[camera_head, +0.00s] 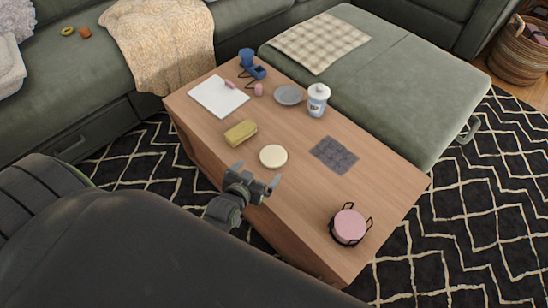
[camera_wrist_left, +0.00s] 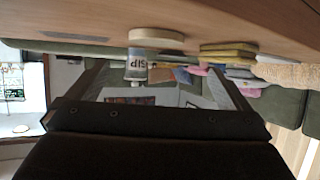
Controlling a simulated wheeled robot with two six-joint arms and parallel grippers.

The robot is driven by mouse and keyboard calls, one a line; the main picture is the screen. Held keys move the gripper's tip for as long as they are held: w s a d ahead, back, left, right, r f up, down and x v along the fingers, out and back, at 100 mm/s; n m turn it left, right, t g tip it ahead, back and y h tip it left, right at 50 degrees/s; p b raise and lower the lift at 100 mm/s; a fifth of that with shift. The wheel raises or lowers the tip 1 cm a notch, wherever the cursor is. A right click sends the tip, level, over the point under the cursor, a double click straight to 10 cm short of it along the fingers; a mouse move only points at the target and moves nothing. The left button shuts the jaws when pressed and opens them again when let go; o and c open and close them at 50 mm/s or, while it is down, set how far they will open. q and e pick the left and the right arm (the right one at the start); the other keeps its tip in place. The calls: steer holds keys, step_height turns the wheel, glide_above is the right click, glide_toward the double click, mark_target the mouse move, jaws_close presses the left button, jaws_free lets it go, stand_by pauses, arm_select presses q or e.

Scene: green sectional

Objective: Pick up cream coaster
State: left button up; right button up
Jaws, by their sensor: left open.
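The cream coaster (camera_head: 273,156) is a round, pale disc lying flat on the wooden coffee table (camera_head: 370,200). My left gripper (camera_head: 256,174) is open and empty at the table's near long edge, just short of the coaster in the head view. In the left wrist view, which is upside down, the coaster (camera_wrist_left: 157,34) lies beyond the spread fingers (camera_wrist_left: 155,72), apart from them. My right gripper is not in view.
A yellow folded cloth or block (camera_head: 240,133) lies left of the coaster. A grey felt mat (camera_head: 334,155) lies to its right. A white lidded jar (camera_head: 317,100) stands behind. A pink coaster stack in a black holder (camera_head: 349,226) sits at the right end.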

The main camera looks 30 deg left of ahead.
mark_target(273, 156)
arm_select(q)
steer(key=b+x, duration=0.1)
steer(key=x, duration=0.5)
steer(key=b+x, duration=0.1)
steer(key=x, duration=0.1)
steer(key=shift+w+d+f+b, duration=0.2)
steer(key=shift+d+b, duration=0.1)
steer(key=shift+b, duration=0.1)
steer(key=shift+w+f, duration=0.15)
steer(key=shift+w, duration=0.3)
steer(key=c, duration=1)
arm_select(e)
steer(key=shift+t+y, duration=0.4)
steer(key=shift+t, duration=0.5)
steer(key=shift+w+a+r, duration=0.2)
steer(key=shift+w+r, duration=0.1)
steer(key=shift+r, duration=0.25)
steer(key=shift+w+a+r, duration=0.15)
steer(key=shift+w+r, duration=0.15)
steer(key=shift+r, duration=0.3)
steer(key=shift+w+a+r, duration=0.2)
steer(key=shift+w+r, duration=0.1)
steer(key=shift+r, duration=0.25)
